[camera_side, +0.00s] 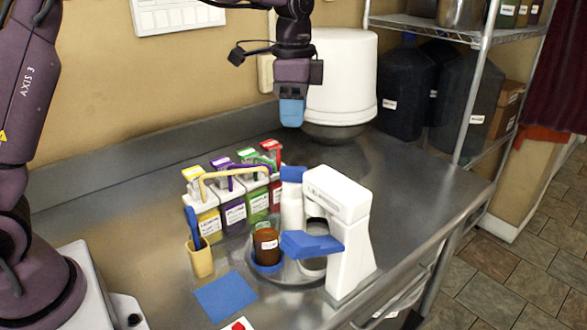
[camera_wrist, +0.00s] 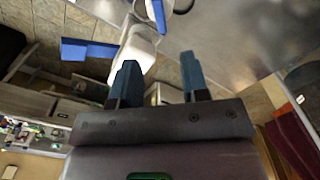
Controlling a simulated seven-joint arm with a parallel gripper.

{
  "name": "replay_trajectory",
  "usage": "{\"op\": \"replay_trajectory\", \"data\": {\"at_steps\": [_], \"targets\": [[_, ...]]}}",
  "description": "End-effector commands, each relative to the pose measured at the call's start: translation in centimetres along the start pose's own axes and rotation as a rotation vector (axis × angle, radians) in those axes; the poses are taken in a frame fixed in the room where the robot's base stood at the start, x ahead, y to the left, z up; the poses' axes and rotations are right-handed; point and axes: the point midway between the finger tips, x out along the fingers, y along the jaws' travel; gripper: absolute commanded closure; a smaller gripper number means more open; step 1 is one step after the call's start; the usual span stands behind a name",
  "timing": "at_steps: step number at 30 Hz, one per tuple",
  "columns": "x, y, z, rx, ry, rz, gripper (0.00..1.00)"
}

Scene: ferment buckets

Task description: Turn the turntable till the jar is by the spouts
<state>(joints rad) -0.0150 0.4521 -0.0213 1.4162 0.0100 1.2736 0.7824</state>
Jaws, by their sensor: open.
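In the side view the round turntable (camera_side: 287,280) sits on the steel counter, partly hidden by a blue lever. A brown jar (camera_side: 266,247) with a pale label stands upright at its left, with blue around its foot. My gripper (camera_side: 291,114) is high above the counter, behind the turntable and touching nothing. The wrist view shows its two blue fingers (camera_wrist: 162,83) apart and empty. The jar cannot be made out in the wrist view.
A white stand (camera_side: 345,230) with a blue lever (camera_side: 311,244) rises at the turntable's right. A white bottle (camera_side: 292,205) with a blue cap is behind it. A tan cup (camera_side: 200,258) and a blue mat (camera_side: 227,296) lie left. The right counter is mostly clear.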

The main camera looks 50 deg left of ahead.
Motion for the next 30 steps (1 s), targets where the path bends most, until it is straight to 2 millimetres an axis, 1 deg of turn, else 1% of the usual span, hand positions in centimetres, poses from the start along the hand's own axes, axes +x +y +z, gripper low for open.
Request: {"op": "replay_trajectory", "data": {"at_steps": [5,12,15,18,21,24,30], "targets": [[3.0,0.1,0.1,-0.002,-0.005,0.005,0.58],[8.1,0.1,0.1,-0.003,-0.003,0.004,0.58],[9.8,0.1,0.0,-0.003,-0.002,0.002,0.58],[11.1,0.1,0.0,-0.003,0.000,0.001,0.58],[11.9,0.1,0.0,-0.003,0.000,0.000,0.58],[12.3,0.0,0.0,-0.003,0.001,-0.001,0.58],[12.4,0.0,0.0,-0.003,0.002,-0.001,0.58]]}}
